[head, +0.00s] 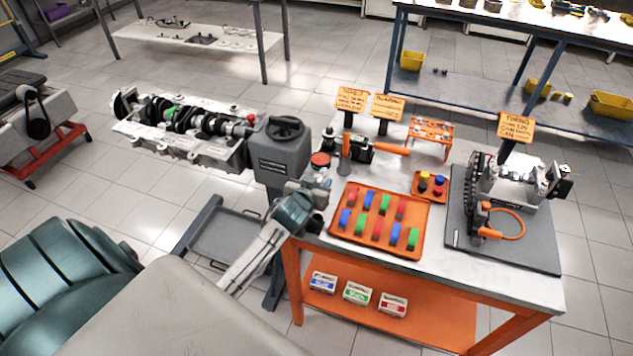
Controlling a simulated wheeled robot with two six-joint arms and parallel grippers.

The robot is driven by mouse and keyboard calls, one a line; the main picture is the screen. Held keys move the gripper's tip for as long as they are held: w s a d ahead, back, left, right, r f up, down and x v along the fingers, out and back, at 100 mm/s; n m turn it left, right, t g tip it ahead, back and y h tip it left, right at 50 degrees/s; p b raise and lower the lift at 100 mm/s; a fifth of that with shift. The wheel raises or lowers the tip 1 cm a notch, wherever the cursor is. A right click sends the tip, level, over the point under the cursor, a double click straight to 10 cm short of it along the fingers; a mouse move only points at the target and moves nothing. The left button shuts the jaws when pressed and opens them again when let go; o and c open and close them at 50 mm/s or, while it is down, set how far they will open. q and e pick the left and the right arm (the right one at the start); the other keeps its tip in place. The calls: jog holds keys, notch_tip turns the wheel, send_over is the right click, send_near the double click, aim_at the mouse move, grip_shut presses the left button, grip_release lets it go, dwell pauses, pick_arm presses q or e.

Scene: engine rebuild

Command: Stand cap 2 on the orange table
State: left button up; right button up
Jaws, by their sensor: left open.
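The orange table (513,288) stands at the right, with a grey top and an orange frame and lower shelf. My left gripper (321,174) is at the left edge of its top, beside a red-topped item (320,159). It is open, and I see nothing held in it, though its fingertips are small and partly hidden. I cannot pick out cap 2 by any label. The engine block (187,140) with its crankshaft is on a stand at the left, with a green part (170,112) and a red part (251,118) on it. My right gripper is out of view.
On the table are an orange tray (340,236) of coloured pieces, an orange rack (431,130), a small orange holder (419,193), a screwdriver-like tool (390,149), signs and a timing fixture on a dark mat (520,253). Clear top shows along the front edge.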

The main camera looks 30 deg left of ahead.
pick_arm(q)
jog(key=shift+s+f, duration=0.2)
jog(key=shift+f, duration=0.2)
jog(key=v, duration=0.5)
jog(key=r+b+v, duration=0.1)
jog(key=v, duration=0.5)
jog(key=shift+w, duration=0.3)
jog(key=shift+s+r+b, duration=0.3)
jog(key=shift+s+r, duration=0.1)
jog(key=shift+s, duration=0.15)
jog(key=shift+f, duration=0.1)
